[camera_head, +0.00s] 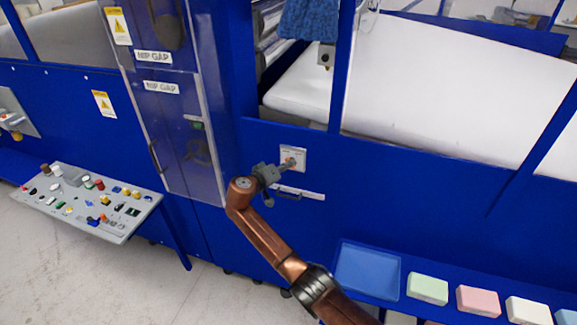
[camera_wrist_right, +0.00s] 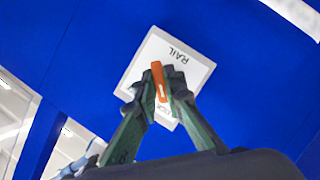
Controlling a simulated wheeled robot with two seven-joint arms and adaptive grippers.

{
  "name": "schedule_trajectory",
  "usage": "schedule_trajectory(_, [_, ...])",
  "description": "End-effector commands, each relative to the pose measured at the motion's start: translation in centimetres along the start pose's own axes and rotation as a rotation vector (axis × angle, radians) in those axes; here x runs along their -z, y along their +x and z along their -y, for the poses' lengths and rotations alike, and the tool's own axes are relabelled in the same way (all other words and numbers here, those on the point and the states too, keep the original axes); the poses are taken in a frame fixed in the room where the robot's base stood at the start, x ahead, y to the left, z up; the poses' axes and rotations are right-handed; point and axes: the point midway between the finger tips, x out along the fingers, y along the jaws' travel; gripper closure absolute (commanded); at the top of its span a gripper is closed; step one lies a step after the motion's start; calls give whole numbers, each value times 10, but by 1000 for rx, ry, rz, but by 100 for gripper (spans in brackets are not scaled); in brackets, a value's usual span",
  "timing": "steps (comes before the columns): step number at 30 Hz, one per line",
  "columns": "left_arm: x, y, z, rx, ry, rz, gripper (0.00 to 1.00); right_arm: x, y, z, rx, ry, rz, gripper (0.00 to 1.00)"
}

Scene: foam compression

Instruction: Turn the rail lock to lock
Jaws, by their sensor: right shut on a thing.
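The rail lock is an orange handle (camera_wrist_right: 159,80) on a white plate (camera_wrist_right: 190,69) marked "RAIL", fixed to the blue machine panel. In the head view my right gripper (camera_head: 288,166) reaches the plate from the lower left and hides part of the handle. The lower lettering on the plate is partly hidden by the fingers. My left gripper is not in view.
A control desk (camera_head: 130,225) with several buttons stands at the left. A blue tray (camera_head: 367,270) and several coloured foam blocks, such as a green one (camera_head: 428,289), are at the lower right.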

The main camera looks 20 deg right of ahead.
Motion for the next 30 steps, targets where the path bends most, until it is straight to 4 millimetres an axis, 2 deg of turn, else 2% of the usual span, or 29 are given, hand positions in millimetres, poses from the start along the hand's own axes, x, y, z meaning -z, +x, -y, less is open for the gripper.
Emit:
schedule_trajectory(6, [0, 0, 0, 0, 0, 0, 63, 1, -1, 0, 1, 0, -3, 100])
schedule_trajectory(7, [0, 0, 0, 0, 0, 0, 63, 1, -1, 0, 1, 0, -3, 89])
schedule_trajectory(14, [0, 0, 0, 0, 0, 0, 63, 1, 0, 0, 0, 0, -2, 73])
schedule_trajectory(23, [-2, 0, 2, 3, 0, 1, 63, 0, -2, 0, 1, 1, -1, 73])
schedule_trajectory(26, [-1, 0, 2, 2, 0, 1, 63, 1, -10, 0, 2, 1, -2, 73])
schedule_trajectory(30, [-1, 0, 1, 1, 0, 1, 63, 1, -34, 1, 3, 3, -2, 73])
